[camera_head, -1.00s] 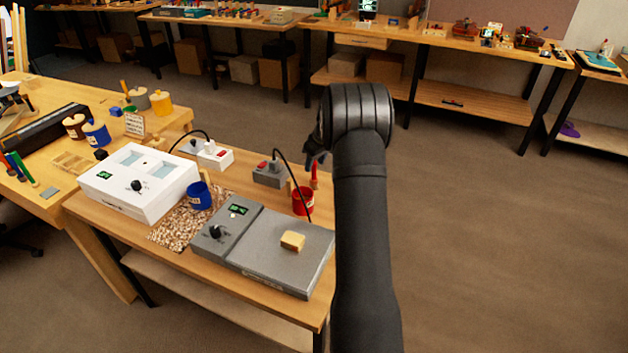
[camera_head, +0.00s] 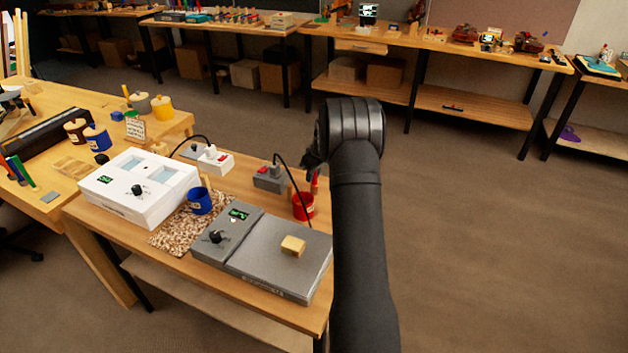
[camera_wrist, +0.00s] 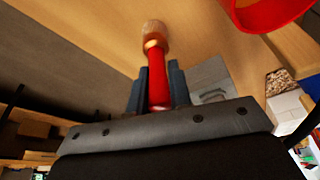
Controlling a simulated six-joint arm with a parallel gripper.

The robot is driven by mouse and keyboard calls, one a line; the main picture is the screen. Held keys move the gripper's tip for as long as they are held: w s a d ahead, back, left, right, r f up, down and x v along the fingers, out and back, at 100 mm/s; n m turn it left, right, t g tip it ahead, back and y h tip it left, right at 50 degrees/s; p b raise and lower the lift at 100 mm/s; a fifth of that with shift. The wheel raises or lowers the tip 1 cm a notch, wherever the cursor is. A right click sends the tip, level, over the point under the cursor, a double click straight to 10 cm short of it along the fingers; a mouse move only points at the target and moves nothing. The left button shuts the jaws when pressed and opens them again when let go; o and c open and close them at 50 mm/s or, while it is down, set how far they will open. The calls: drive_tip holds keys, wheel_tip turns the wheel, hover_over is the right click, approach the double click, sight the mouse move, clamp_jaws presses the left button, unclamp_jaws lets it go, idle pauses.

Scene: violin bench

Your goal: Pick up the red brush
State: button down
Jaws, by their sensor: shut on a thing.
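The red brush (camera_wrist: 157,82) is clasped between the two fingers of my gripper (camera_wrist: 154,92) in the wrist view. Its pale bristle end and gold band point away from the gripper, and the brush shows beside the red cup (camera_wrist: 268,14), not inside it. In the head view, a short red piece of the brush (camera_head: 315,183) shows beneath my gripper (camera_head: 311,166), close to the right side of the red cup (camera_head: 303,206). My arm hides part of the gripper there, and the brush's lower end is hard to make out.
A grey hot plate (camera_head: 280,262) with a yellow block stands in front of the red cup. A grey socket box (camera_head: 268,180) with a black cable is just behind. A blue cup (camera_head: 200,201) and a white bath (camera_head: 140,190) are to the left.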

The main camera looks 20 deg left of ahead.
drive_tip(key=shift+r, duration=0.5)
drive_tip(key=v, duration=0.3)
drive_tip(key=shift+w+d+r, duration=0.1)
drive_tip(key=shift+w+r, duration=0.1)
drive_tip(key=shift+r, duration=0.2)
drive_tip(key=d+r, duration=0.6)
drive_tip(key=d, duration=0.4)
drive_tip(key=shift+s+d, duration=0.25)
drive_tip(key=shift+d, duration=0.1)
drive_tip(key=shift+r, duration=0.1)
approach(302, 193)
drive_tip(key=s+a, duration=0.1)
drive_tip(key=a, duration=0.1)
drive_tip(key=shift+s+d+f, duration=0.1)
drive_tip(key=shift+f, duration=1.35)
drive_tip(key=shift+s+d+f, duration=0.1)
drive_tip(key=shift+f, duration=1.4)
drive_tip(key=shift+f, duration=0.65)
wheel_tip(302, 193, up, 7)
drive_tip(key=shift+r, duration=0.15)
idle(0.8)
